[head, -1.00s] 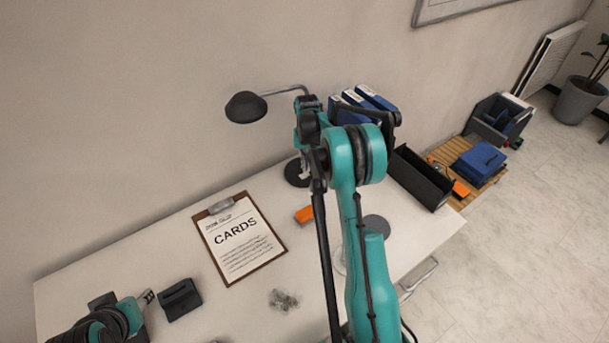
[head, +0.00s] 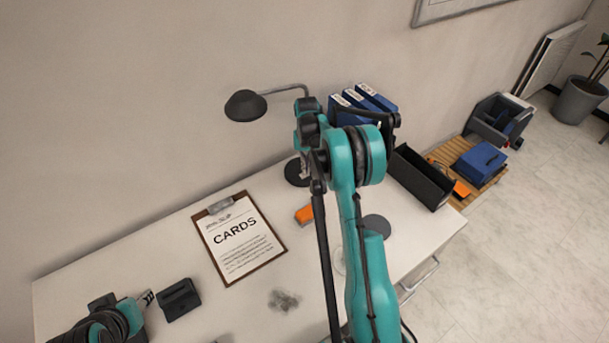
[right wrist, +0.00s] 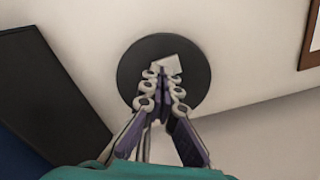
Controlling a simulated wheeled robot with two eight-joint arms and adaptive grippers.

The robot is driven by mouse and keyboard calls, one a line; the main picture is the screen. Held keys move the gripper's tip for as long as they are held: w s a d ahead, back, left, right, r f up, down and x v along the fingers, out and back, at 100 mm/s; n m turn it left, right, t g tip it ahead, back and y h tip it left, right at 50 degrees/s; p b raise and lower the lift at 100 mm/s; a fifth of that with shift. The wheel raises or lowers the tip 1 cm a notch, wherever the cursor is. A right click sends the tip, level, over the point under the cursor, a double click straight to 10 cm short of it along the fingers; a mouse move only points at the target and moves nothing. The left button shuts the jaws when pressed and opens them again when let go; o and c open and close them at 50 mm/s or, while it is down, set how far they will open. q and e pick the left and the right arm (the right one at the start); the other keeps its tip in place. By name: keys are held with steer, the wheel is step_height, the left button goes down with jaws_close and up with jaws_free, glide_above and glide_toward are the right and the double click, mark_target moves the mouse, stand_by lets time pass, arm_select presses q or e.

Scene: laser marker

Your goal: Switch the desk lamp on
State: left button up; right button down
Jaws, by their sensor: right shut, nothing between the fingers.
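The black desk lamp (head: 245,106) stands at the back of the desk, its shade on a grey bent arm reaching left. Its round dark base (head: 293,173) is partly hidden behind my right arm. In the right wrist view the base (right wrist: 135,72) lies under the fingertips of my right gripper (right wrist: 164,72), which is shut and empty. A small pale piece (right wrist: 172,62) shows at the fingertips; I cannot tell whether they touch it. The lamp's lit state is not clear. Part of my left gripper (head: 148,297) shows at the lower left; its jaws are unclear.
A clipboard (head: 240,240) and an orange block (head: 304,214) lie on the white desk (head: 215,315). Blue binders (head: 370,98) and a black open box (head: 423,180) stand at the right. A small black stand (head: 178,299) is near my left gripper. The wall is close behind the lamp.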

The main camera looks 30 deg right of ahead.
steer(key=shift+f+b, duration=0.3)
steer(key=shift+f, duration=0.2)
steer(key=shift+r, duration=0.1)
steer(key=shift+r+p, duration=2.1)
steer(key=shift+r, duration=1.4)
